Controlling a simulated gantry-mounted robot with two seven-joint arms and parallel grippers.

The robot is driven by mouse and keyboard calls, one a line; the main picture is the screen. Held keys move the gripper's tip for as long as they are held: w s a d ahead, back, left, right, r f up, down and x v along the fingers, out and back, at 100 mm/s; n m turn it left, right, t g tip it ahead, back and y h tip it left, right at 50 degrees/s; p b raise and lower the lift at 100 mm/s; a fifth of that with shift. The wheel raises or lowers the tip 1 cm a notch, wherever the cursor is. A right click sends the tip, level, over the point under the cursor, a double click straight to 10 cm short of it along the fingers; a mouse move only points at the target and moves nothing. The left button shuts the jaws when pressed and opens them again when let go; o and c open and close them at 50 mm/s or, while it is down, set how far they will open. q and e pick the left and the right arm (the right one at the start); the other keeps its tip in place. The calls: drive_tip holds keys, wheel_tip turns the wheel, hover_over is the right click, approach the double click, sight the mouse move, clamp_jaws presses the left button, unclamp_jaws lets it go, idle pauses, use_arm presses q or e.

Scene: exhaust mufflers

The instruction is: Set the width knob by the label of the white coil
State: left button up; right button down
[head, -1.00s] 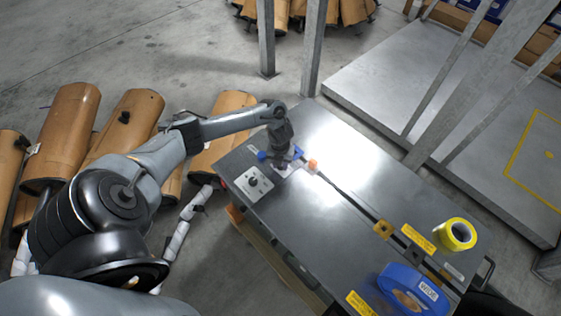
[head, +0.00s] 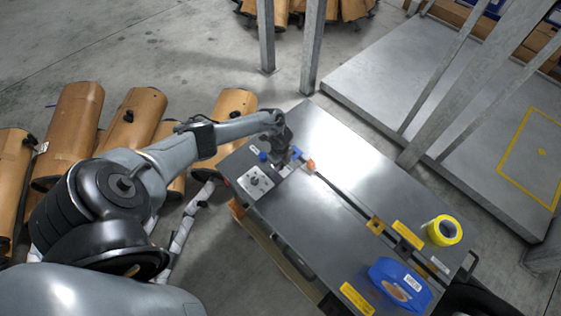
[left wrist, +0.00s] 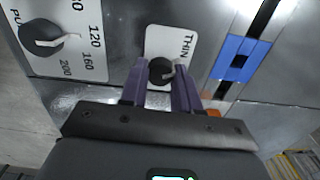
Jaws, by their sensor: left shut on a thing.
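In the left wrist view, a small black knob (left wrist: 160,71) sits on a white plate (left wrist: 157,36) lettered "THIN". The two purple fingers of my left gripper (left wrist: 160,82) are shut on it, one on each side. The knob's pale pointer shows between the fingers. In the head view, my left gripper (head: 281,160) reaches down to the far left end of the grey table (head: 345,205) and hides the knob. I cannot make out a white coil or its label. My right gripper is not in view.
A numbered dial (head: 255,181) is beside the gripper; it also shows in the left wrist view (left wrist: 42,38). Blue (left wrist: 240,57) and orange (head: 310,164) pieces are close by. A yellow roll (head: 442,231) and blue dispenser (head: 400,287) stand at the table's other end.

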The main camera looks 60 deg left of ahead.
use_arm(q)
drive_tip(key=shift+n+p, duration=1)
drive_tip(key=shift+n, duration=1.1)
drive_tip(key=o, duration=1.1)
drive_tip(key=shift+c, duration=0.2)
drive_tip(key=shift+r, duration=0.1)
wheel_tip(320, 180, up, 11)
drive_tip(key=p, duration=0.3)
drive_tip(key=shift+p, duration=0.35)
drive_tip(key=shift+f, duration=0.2)
